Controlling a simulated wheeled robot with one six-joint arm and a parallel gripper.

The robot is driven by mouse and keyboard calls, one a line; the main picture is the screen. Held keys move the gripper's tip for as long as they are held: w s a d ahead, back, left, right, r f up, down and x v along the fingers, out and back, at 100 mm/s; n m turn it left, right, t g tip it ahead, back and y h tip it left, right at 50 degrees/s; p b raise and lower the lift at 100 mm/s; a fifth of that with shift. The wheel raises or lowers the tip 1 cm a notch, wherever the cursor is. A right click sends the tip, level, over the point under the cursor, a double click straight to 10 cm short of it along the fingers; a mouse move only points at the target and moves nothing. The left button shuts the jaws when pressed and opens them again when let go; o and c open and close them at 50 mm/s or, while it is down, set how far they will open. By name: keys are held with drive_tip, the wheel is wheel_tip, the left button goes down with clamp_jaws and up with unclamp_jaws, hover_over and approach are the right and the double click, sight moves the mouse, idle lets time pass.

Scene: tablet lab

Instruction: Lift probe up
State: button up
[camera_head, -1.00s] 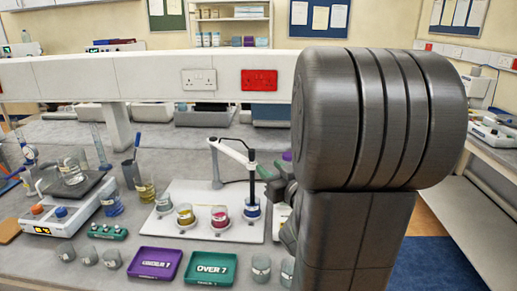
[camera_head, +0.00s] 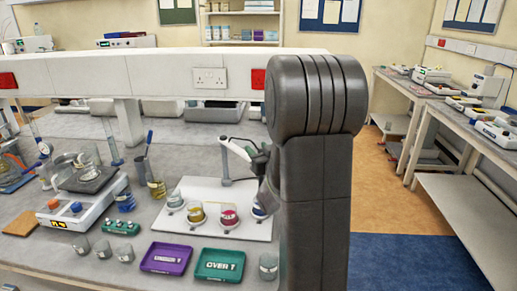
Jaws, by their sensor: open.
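The probe stand (camera_head: 225,160) rises from the back of a white board, with a white upright and a top arm reaching right. The probe at the end of that arm is hidden behind my arm and gripper. My gripper (camera_head: 257,165) is at the right end of the stand's arm, open, partly hidden by my arm; I cannot tell whether it touches the probe. A beaker with blue liquid (camera_head: 259,211) sits below, partly hidden. Beakers with yellow (camera_head: 197,213) and magenta (camera_head: 229,215) liquid, and a pale one (camera_head: 175,201), stand left of it on the board.
A purple tray (camera_head: 166,258) and a green "OVER 7" tray (camera_head: 219,265) lie in front of the white board (camera_head: 180,222). A small clear beaker (camera_head: 268,266) stands right of them. A scale (camera_head: 80,212) and glassware crowd the left. Open floor lies right of my arm.

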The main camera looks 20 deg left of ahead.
drive_tip(key=shift+c, duration=0.4)
clamp_jaws()
wheel_tip(320, 180, up, 8)
drive_tip(key=p, duration=0.2)
drive_tip(key=shift+w+r, duration=0.1)
drive_tip(key=shift+o, duration=0.4)
unclamp_jaws()
drive_tip(key=b+v, duration=0.2)
drive_tip(key=v, duration=1.2)
drive_tip(key=shift+b, duration=0.35)
